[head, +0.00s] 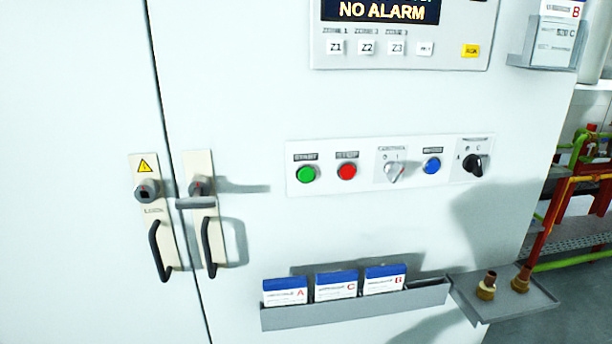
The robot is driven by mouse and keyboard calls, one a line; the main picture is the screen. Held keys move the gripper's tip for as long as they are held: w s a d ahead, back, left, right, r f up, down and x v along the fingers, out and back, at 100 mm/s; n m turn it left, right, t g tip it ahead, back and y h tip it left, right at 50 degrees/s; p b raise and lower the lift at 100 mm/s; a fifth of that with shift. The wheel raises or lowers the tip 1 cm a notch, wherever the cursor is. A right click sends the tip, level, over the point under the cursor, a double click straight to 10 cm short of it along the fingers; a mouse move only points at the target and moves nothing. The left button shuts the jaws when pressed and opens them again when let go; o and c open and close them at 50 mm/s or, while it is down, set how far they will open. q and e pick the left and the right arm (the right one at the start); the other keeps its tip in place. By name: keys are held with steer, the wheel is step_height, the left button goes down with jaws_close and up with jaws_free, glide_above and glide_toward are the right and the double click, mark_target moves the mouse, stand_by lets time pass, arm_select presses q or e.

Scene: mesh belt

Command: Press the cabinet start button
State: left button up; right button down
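The green start button (306,174) is round and sits under a START label at the left end of a white control strip (326,187) on the cabinet (260,80). A red stop button (347,171) is just to its right. Farther right are a grey selector knob (394,173), a blue button (432,165) and a black rotary switch (473,165). Nothing covers the start button. Neither of my grippers shows in the head view. Dark shadows fall on the cabinet at the lower right.
Two black door handles (160,250) (208,247) and their lock plates stick out at the left. A grey rack (355,310) with blue-and-white boxes juts out below the strip. A side shelf (515,302) holds two brass fittings. An alarm panel (405,50) is above.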

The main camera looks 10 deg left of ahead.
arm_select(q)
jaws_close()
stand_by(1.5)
